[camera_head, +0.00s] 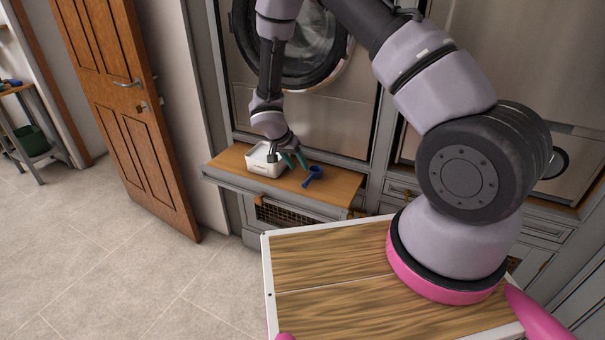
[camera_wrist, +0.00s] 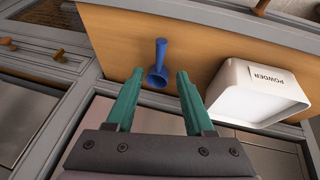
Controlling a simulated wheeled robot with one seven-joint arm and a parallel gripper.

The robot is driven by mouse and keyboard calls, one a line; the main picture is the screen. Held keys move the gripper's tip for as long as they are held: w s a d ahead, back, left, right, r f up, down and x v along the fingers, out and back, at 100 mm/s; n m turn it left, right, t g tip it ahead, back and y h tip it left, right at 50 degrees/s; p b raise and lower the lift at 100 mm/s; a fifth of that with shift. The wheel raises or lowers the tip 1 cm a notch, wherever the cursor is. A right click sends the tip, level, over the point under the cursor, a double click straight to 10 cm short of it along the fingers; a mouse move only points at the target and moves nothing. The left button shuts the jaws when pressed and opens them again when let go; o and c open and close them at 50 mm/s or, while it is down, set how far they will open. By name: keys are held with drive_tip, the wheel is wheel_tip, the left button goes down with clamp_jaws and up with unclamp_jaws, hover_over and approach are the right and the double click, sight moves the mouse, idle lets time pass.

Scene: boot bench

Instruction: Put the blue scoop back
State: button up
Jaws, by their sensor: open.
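The blue scoop (camera_head: 313,175) lies on the wooden top of the bench, to the right of a white box. In the wrist view the blue scoop (camera_wrist: 158,66) lies with its round cup toward my gripper and its handle pointing away. My gripper (camera_head: 294,160) is open and empty, with green fingers over the bench between the white box and the scoop. In the wrist view my gripper (camera_wrist: 155,82) has its fingertips on either side of the scoop's cup, apart from it. The white box (camera_head: 264,160) is open-topped and reads POWDER in the wrist view (camera_wrist: 262,92).
The wooden bench top (camera_head: 336,190) is a narrow shelf before a round-doored machine (camera_head: 290,40). A brown panelled door (camera_head: 128,100) stands open at left. The tiled floor (camera_head: 130,270) is clear. In the wrist view, the bench top (camera_wrist: 115,45) is bare left of the scoop.

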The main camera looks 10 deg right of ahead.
drive_tip(key=shift+v, duration=1.65)
drive_tip(key=s+d+r+y, duration=0.1)
drive_tip(key=s+d+r, duration=0.15)
drive_tip(key=r, duration=0.65)
drive_tip(key=s+d+r, duration=0.1)
drive_tip(key=d+r, duration=0.3)
drive_tip(key=r, duration=0.4)
drive_tip(key=s+d+r+y, duration=0.1)
drive_tip(key=d+r, duration=0.2)
drive_tip(key=r, duration=0.6)
drive_tip(key=s+d+r+n+t+y, duration=0.1)
drive_tip(key=s+r+t+y, duration=0.1)
drive_tip(key=s+r, duration=0.6)
drive_tip(key=s+d+r+n+t+y, duration=0.1)
drive_tip(key=s+d+r+t+y, duration=0.1)
drive_tip(key=s+r, duration=0.7)
drive_tip(key=s, duration=0.4)
drive_tip(key=shift+d+n+y, duration=0.3)
drive_tip(key=shift+r, duration=0.15)
